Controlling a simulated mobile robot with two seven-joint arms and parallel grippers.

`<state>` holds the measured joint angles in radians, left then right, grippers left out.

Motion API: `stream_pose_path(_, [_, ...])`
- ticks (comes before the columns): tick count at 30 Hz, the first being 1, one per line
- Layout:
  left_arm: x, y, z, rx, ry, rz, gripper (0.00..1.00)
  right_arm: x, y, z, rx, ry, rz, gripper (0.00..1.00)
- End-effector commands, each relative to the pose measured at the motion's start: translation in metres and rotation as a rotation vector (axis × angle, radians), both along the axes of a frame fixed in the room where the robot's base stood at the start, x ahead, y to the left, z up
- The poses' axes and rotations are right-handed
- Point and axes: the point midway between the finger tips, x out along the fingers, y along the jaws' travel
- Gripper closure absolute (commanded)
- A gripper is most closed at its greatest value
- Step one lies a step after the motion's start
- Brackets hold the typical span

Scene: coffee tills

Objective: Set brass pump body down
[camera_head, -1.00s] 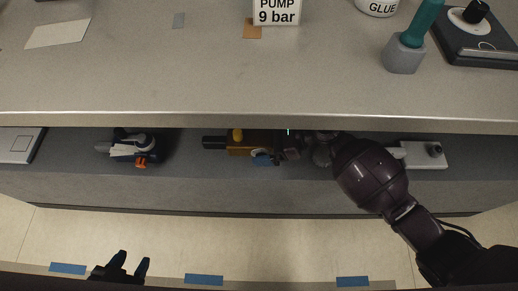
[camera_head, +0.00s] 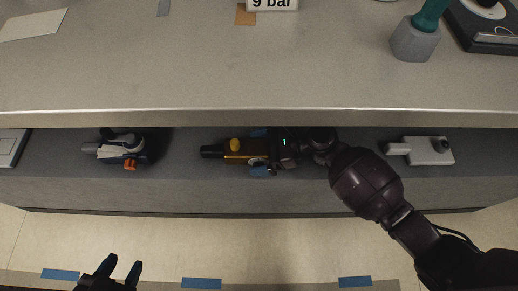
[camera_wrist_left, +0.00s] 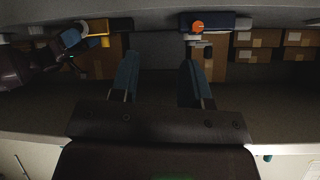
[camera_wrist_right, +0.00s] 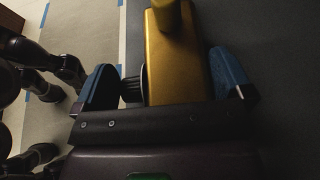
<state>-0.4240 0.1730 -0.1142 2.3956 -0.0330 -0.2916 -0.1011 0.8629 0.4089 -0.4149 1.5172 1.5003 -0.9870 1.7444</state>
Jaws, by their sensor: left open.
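The brass pump body (camera_head: 238,148) lies lengthwise on the grey lower shelf below the counter, with a dark end at left and a yellow knob on top. In the right wrist view the gold body (camera_wrist_right: 178,65) runs between the fingers of my right gripper (camera_wrist_right: 168,82). These blue-padded fingers stand wide apart, with a gap and a black knob on the left side. My right gripper (camera_head: 260,152) has a finger on each side of the body in the head view. My left gripper (camera_head: 119,268) is open and empty, low at left; its fingers also show in the left wrist view (camera_wrist_left: 160,80).
The counter edge (camera_head: 200,118) overhangs behind. Clear shelf lies on both sides of the pump body. Cardboard boxes (camera_wrist_left: 255,55) show in the left wrist view.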

Motion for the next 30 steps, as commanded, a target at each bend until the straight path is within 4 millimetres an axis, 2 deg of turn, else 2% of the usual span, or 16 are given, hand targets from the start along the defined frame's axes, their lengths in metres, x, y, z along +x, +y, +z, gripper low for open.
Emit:
stream_pose_path(11, [0.001,0.0,0.002,0.002,-0.002,0.001,0.57,0.001,-0.004,0.007,-0.001,-0.004,-0.001,0.0])
stream_pose_path(14, [0.002,0.0,0.005,0.008,0.002,0.0,0.57,0.001,-0.016,0.014,-0.001,-0.004,0.0,0.0])
stream_pose_path(24, [0.003,-0.001,0.011,0.021,0.039,-0.003,0.57,0.001,-0.076,0.039,-0.002,-0.007,0.0,0.0])
stream_pose_path(30, [-0.002,0.001,0.006,0.011,0.057,0.007,0.57,0.001,-0.101,0.048,0.0,-0.003,0.0,0.0])
